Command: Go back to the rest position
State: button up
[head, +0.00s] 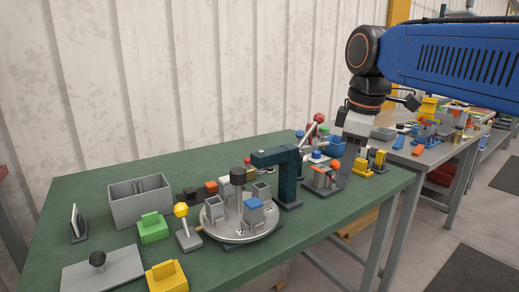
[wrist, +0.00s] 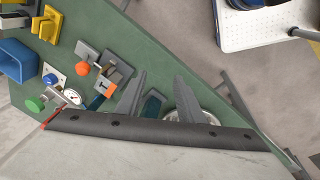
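My gripper (head: 349,168) hangs from the blue arm at the right of the head view, pointing down over the right end of the green table (head: 82,197). In the wrist view its two grey fingers (wrist: 158,82) stand apart, with nothing held between them. Below and beyond the fingers, the wrist view shows the green table's edge and grey floor. In the head view the gripper partly covers the small fixtures at the right end of the table.
A dark teal press (head: 287,180) and a round turntable (head: 243,233) stand mid-table. A grey bin (head: 140,201) is at left. Near the gripper are an orange-knobbed fixture (wrist: 82,69), a blue bin (wrist: 17,61) and a yellow clamp (wrist: 50,23). A white perforated bench (wrist: 262,28) stands across the floor.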

jog(key=s+d+f+m, duration=0.3)
jog(key=s+f+m, duration=0.1)
jog(key=f, duration=0.3)
jog(key=s+d+f+m+t, duration=0.1)
jog(key=s+d+f+m, duration=0.2)
jog(key=s+f, duration=0.3)
jog(key=s+d+f+m+t, duration=0.1)
jog(key=s+d+f+m, duration=0.2)
jog(key=f, duration=0.7)
jog(key=s+m, duration=0.2)
jog(key=s, duration=0.1)
jog(key=shift+d+f+m+h, duration=0.2)
jog(key=shift+d+m+h, duration=0.1)
jog(key=shift+m, duration=0.1)
